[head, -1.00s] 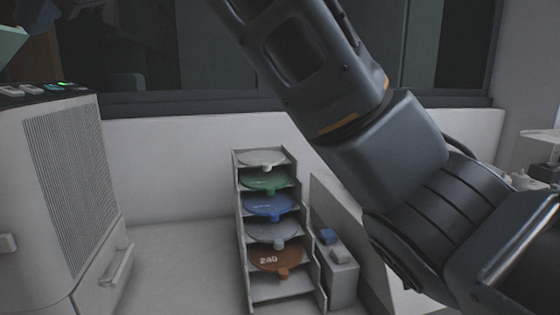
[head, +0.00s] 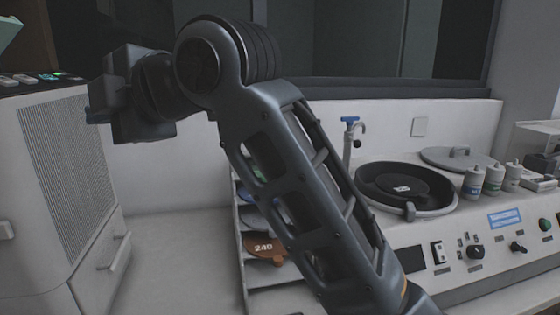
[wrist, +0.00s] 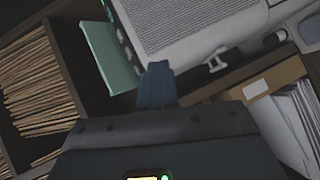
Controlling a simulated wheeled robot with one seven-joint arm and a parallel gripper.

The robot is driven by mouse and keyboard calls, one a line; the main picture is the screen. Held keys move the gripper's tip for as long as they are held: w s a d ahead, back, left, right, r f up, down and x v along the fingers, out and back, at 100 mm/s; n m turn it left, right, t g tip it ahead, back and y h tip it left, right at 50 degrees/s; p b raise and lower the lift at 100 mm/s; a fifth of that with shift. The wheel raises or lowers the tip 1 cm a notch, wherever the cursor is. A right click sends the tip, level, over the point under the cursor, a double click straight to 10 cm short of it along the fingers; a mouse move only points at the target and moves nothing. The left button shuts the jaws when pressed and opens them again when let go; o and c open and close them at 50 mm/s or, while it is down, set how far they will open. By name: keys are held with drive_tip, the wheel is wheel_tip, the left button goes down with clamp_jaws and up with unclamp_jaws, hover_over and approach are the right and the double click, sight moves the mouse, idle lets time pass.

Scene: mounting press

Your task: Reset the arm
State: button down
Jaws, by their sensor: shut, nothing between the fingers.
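My arm rises from the lower right of the head view and bends at an elbow near the top middle. My gripper (head: 95,102) is at the left end of the arm, raised in front of the white machine (head: 62,170) with the vented side. In the wrist view my gripper (wrist: 158,70) shows as blue-grey fingers shut together with nothing between them. The white machine (wrist: 200,30) with its handle and a pale green panel (wrist: 107,52) lies beyond the fingertips, tilted in that view.
A rack of coloured discs (head: 265,248) stands partly hidden behind my arm. To the right are a round grinding basin (head: 440,208), a blue-topped tap (head: 349,124), bottles (head: 492,180) and a control panel. The wrist view shows shelves of brown folders (wrist: 35,80) and a box of papers (wrist: 290,115).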

drive_tip(key=d+f+m+t, duration=0.1)
drive_tip(key=d+f+m, duration=0.2)
drive_tip(key=f, duration=0.3)
drive_tip(key=d+f+m+t, duration=0.2)
drive_tip(key=d+f+m, duration=0.15)
drive_tip(key=f, duration=0.25)
drive_tip(key=s+d+f+m+t+h, duration=0.3)
drive_tip(key=s+d+f+m, duration=0.2)
drive_tip(key=d+f+m, duration=0.35)
drive_tip(key=s+d+f+m+t+h, duration=0.25)
drive_tip(key=s+d+f+m, duration=0.3)
drive_tip(key=d+f, duration=0.55)
drive_tip(key=s+d+f+m+h, duration=0.3)
drive_tip(key=s+d, duration=0.2)
drive_tip(key=s, duration=0.3)
drive_tip(key=s+d+f+m+h, duration=0.3)
drive_tip(key=s+d, duration=0.3)
drive_tip(key=s, duration=0.2)
drive_tip(key=s+d+r+m+h, duration=0.1)
drive_tip(key=s+d+r, duration=0.1)
drive_tip(key=s, duration=0.4)
drive_tip(key=s+d+r+m+h, duration=0.1)
drive_tip(key=s+d, duration=0.3)
drive_tip(key=s, duration=0.3)
drive_tip(key=shift+s+d+r, duration=0.3)
drive_tip(key=shift+r, duration=0.1)
